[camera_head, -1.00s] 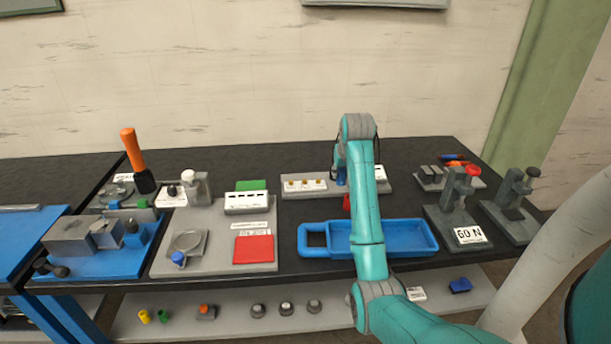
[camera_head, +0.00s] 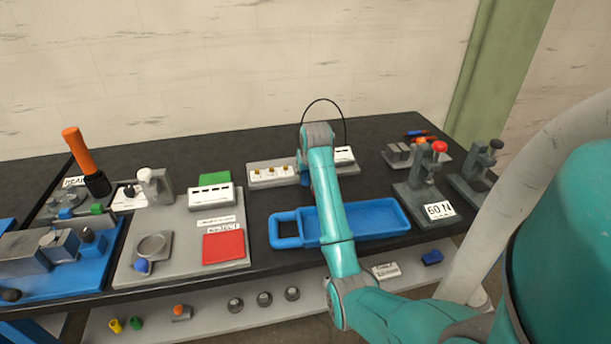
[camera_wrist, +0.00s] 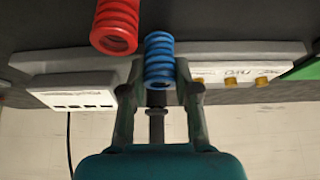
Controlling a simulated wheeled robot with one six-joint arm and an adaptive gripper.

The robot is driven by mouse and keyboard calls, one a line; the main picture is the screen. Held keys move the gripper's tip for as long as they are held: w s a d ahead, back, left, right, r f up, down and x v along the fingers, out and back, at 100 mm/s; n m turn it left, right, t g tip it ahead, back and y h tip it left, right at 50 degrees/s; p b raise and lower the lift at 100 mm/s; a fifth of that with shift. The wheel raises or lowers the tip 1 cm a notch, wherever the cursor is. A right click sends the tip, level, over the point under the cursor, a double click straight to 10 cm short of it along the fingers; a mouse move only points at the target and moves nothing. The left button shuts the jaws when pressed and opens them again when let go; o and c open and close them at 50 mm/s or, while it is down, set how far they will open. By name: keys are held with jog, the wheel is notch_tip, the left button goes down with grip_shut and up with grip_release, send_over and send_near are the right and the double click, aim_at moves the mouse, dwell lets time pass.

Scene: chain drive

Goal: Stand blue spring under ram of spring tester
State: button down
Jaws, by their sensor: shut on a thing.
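My gripper (camera_wrist: 159,88) is shut on the blue spring (camera_wrist: 159,58), one finger on each side of its coils in the wrist view. A red spring (camera_wrist: 115,28) is close beside the blue one there. In the head view my arm hides most of my gripper and the springs. A grey press-like stand with a red knob and a "60 N" sign (camera_head: 428,180), apparently the spring tester, stands to the right of my arm. A similar stand with a dark knob (camera_head: 478,168) is to its right. I cannot tell whether the blue spring is clear of its support.
A blue tray (camera_head: 385,221) lies on the black bench below the grey rack (camera_head: 257,184). A grey block with small parts (camera_head: 398,155) is behind the stands. A grey board with a red pad (camera_head: 223,248) is to the left. Bare bench shows behind the rack.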

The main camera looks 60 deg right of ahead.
jog(key=shift+f, duration=0.55)
jog(key=shift+f, duration=0.1)
jog(key=c, duration=0.8)
grip_release()
jog(key=shift+c, duration=0.2)
